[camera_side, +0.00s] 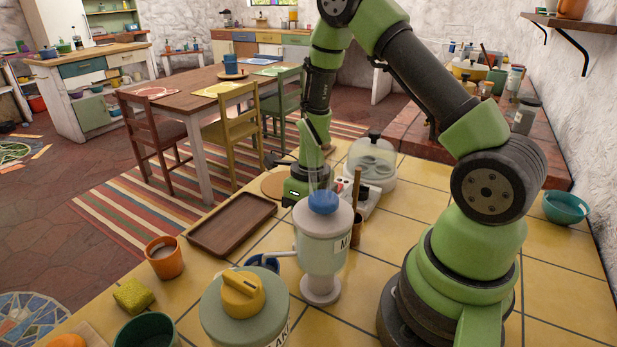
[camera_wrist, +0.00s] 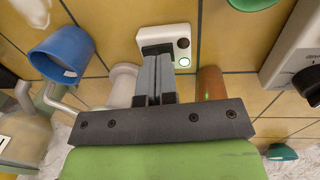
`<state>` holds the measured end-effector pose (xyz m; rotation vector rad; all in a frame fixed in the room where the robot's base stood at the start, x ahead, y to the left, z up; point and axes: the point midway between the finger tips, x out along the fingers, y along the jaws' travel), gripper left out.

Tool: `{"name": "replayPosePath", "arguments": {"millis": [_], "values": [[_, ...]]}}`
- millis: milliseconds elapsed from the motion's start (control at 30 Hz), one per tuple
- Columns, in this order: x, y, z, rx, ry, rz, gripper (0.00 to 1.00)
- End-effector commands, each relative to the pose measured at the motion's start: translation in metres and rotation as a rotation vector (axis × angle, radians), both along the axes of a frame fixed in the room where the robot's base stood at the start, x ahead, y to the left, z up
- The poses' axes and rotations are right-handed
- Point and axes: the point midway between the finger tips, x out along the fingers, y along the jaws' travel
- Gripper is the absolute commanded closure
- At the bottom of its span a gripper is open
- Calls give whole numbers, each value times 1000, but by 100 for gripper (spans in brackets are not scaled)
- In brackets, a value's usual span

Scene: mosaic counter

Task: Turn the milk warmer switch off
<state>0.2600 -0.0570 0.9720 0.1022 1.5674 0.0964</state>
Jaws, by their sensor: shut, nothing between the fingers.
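In the wrist view, a white switch box (camera_wrist: 165,34) sits on the yellow tiles. In the side view, a pale milk container marked "M" (camera_side: 320,245) with a blue top stands in front of my gripper's end and hides the fingertips; the switch box is mostly hidden there too.
A brown cup (camera_wrist: 211,95) stands close right of the fingers, and a blue cup (camera_wrist: 62,52) is to the left. A white appliance with a black knob (camera_wrist: 310,80) is at right. A brown tray (camera_side: 232,224) and a glass-domed appliance (camera_side: 372,160) stand near my gripper.

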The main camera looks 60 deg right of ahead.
Motion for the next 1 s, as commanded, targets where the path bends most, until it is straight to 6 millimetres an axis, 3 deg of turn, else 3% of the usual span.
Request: {"name": "replayPosePath", "arguments": {"millis": [300, 500, 700, 1000], "values": [[2, -8, 75, 5, -8, -9, 100], [1, -11, 108, 7, -4, -9, 100], [1, -13, 121, 7, 0, -7, 100], [1, -13, 122, 9, 1, -7, 100]]}}
